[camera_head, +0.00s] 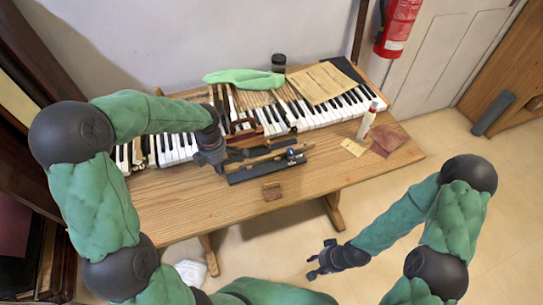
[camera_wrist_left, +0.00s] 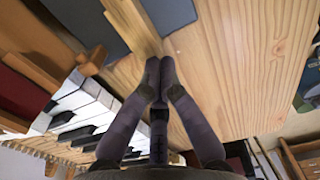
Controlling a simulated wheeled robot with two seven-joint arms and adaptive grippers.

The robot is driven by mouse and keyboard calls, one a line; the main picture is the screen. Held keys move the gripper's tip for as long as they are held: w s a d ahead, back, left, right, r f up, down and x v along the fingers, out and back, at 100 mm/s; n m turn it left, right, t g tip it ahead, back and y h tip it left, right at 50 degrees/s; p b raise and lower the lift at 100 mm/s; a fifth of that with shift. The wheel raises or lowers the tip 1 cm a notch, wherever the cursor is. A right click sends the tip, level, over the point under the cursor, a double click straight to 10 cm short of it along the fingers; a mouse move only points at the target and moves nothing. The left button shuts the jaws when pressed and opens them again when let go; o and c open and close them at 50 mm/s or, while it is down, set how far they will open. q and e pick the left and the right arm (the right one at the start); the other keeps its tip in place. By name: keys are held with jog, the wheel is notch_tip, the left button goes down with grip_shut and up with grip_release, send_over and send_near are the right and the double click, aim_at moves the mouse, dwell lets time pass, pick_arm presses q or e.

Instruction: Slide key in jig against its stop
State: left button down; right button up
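The jig (camera_head: 240,177) is a long dark bar on the table, with a blue-and-black fitting at its right end. A bare wooden key (camera_head: 262,159) lies along it; what looks like that key is a pale strip (camera_wrist_left: 130,22) in the left wrist view, between dark blue-grey parts. My left gripper (camera_head: 218,168) points down at the jig's left end. In its wrist view the fingertips (camera_wrist_left: 159,78) are together, close to the strip's near end; I see nothing held between them, and contact is unclear. My right gripper (camera_head: 314,265) is open and empty, off the table's front edge.
The piano keyboard (camera_head: 330,110) runs along the back of the table. A green cloth (camera_head: 243,78), dark jar (camera_head: 278,63) and paper sheet (camera_head: 322,82) lie behind it. A small bottle (camera_head: 367,121) stands right.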

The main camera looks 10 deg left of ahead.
pick_arm(q)
jog(key=shift+w+d+b, duration=0.2)
jog(key=shift+w+d, duration=0.2)
jog(key=shift+d, duration=0.25)
jog(key=shift+w+d+b, duration=0.15)
jog(key=shift+w+d, duration=0.25)
jog(key=shift+d, duration=0.2)
dwell(1.8)
jog(key=shift+s+a, duration=0.15)
jog(key=shift+a, duration=0.05)
jog(key=shift+s+a, duration=0.2)
jog(key=shift+a, duration=0.1)
jog(key=shift+r+p, duration=2.05)
jog(key=shift+r, duration=1.5)
jog(key=shift+f, duration=0.1)
